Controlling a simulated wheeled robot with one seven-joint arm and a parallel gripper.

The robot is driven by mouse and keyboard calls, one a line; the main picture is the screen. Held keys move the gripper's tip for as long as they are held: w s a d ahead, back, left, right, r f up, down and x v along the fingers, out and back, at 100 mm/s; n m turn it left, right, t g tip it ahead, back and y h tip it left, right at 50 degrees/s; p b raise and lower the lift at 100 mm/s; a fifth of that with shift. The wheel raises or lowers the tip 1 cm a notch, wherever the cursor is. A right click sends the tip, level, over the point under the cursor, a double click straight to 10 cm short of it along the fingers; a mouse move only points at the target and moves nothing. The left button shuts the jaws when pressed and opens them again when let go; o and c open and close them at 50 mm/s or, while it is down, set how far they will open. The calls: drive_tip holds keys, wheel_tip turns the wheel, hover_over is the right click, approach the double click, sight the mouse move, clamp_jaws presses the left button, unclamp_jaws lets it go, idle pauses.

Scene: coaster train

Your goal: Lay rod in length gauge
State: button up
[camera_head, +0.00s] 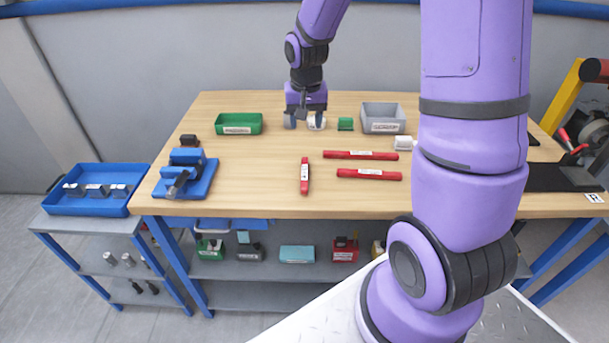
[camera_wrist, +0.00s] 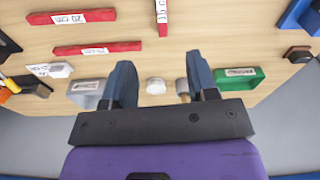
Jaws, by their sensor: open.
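My gripper (camera_head: 305,120) is open above the far middle of the table, and its two fingers (camera_wrist: 155,85) are apart in the wrist view. A small white piece (camera_wrist: 155,86) and a grey-topped, tan-sided piece (camera_wrist: 181,88) show between the fingers, the latter close to the right one. I cannot tell whether either is touched. Three red labelled bars lie on the table: two crosswise (camera_head: 361,155) (camera_head: 369,175), one lengthwise (camera_head: 304,176). One wrist-view label reads 20 cm (camera_wrist: 70,17). I cannot tell which piece is the rod or the length gauge.
A green tray (camera_head: 225,130) stands left of my gripper. A blue fixture (camera_head: 200,187) sits at the table's left; a white labelled block (camera_head: 403,142) is near my arm. The front middle is clear.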

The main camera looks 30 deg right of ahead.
drive_tip(key=m, duration=0.1)
hover_over(305, 173)
wheel_tip(305, 173, down, 9)
drive_tip(key=shift+g, duration=0.4)
drive_tip(key=f, duration=0.5)
drive_tip(key=shift+d+f, duration=0.1)
drive_tip(key=shift+d, duration=0.15)
drive_tip(key=shift+a+f, duration=0.15)
drive_tip(key=shift+f, duration=1.2)
drive_tip(key=shift+a+f, duration=0.15)
drive_tip(key=shift+f, duration=1.15)
drive_tip(key=shift+c, duration=0.2)
clamp_jaws()
